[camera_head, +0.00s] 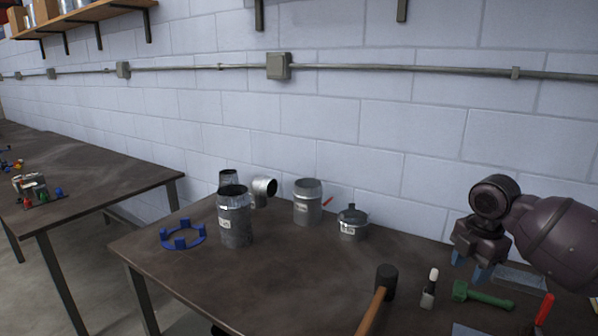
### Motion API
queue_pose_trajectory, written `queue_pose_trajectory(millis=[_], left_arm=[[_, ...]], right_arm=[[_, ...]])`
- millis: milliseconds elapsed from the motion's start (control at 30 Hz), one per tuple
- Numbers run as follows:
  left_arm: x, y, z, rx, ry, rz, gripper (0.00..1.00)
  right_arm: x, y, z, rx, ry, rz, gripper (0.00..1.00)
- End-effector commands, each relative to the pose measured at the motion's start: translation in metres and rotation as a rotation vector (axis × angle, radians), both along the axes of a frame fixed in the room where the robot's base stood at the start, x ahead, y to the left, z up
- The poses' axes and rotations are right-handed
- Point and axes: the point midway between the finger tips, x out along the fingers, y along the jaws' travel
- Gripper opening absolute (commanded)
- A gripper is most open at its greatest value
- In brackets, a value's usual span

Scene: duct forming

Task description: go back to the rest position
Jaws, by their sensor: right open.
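My right gripper (469,266) hangs at the right side of the workbench (290,285), with its blue fingertips pointing down. The fingers are apart and nothing shows between them. It is close to a grey flat tray-like piece (522,279), behind the green-handled tool (482,294). I cannot tell its exact height above the bench. My left gripper is not in view.
Metal duct pieces (235,218) stand at the bench's left and back, beside a blue ring (183,235). A mallet (386,283), a small bottle-like item (430,288) and a red-handled tool (544,309) lie in front. A wall rises behind. The bench centre is clear.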

Motion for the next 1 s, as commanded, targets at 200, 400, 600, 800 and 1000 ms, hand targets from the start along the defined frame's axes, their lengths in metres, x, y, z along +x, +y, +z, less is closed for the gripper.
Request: queue_pose_trajectory(millis=[200,400,600,800,1000], left_arm=[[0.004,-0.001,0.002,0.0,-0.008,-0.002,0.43],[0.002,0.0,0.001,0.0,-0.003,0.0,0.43],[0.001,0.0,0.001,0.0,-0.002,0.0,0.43],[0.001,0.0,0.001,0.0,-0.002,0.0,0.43],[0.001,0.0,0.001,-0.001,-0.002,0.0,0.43]], right_arm=[[-0.036,0.036,-0.073,0.036,-0.003,-0.111,0.47],[-0.083,0.07,-0.132,0.097,-0.026,-0.285,0.47],[-0.134,0.096,-0.171,0.174,-0.053,-0.506,0.47],[-0.185,0.111,-0.194,0.25,-0.082,-0.777,0.47],[-0.235,0.112,-0.203,0.309,-0.115,-1.095,0.47]])
